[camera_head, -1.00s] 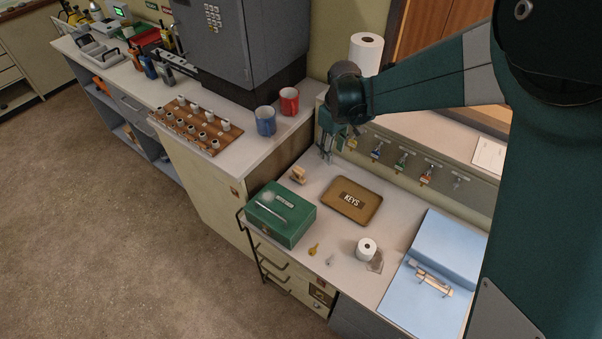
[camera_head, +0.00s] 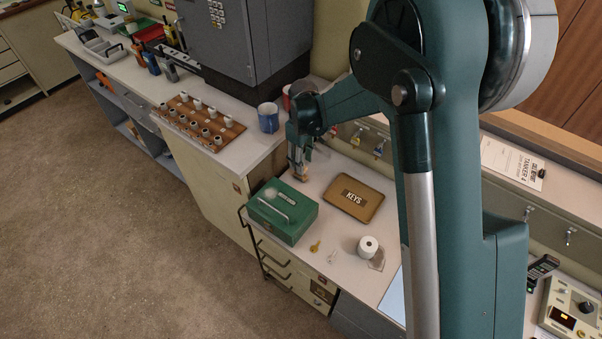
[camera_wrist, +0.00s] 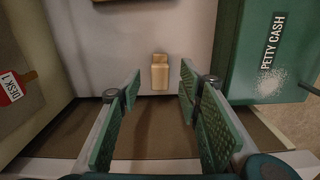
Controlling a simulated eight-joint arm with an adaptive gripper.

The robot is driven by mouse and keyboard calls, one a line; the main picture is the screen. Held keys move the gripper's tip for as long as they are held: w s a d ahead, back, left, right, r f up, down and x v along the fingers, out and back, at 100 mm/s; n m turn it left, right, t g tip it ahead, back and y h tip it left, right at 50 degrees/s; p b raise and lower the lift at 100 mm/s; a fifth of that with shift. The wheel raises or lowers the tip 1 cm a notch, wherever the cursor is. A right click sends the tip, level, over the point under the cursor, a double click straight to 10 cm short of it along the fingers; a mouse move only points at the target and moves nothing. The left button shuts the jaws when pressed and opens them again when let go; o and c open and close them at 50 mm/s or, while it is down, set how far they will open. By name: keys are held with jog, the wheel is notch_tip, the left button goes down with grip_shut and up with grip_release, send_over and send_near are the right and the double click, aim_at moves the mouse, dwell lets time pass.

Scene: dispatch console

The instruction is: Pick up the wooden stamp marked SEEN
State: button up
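A small light wooden block (camera_head: 301,176), which looks like the stamp, stands on the desk beside the green box. In the wrist view the wooden stamp (camera_wrist: 160,72) is ahead, between the lines of the two fingers; no SEEN marking is readable. My gripper (camera_head: 297,163) points down close over it and partly hides it in the head view. In the wrist view my gripper (camera_wrist: 158,97) is open, with its green pads apart and nothing held. The stamp appears beyond the fingertips, not touched.
The green petty cash box (camera_head: 283,209) stands close by, also seen right in the wrist view (camera_wrist: 265,50). A blue mug (camera_head: 268,117) stands on the higher counter behind.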

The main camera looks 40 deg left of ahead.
jog(key=shift+f, duration=0.1)
jog(key=shift+f, duration=1.2)
jog(key=shift+f, duration=0.1)
jog(key=shift+a+f+b, duration=0.15)
jog(key=shift+f+b, duration=0.3)
jog(key=shift+f, duration=2.05)
jog(key=shift+c, duration=0.3)
jog(key=c, duration=0.9)
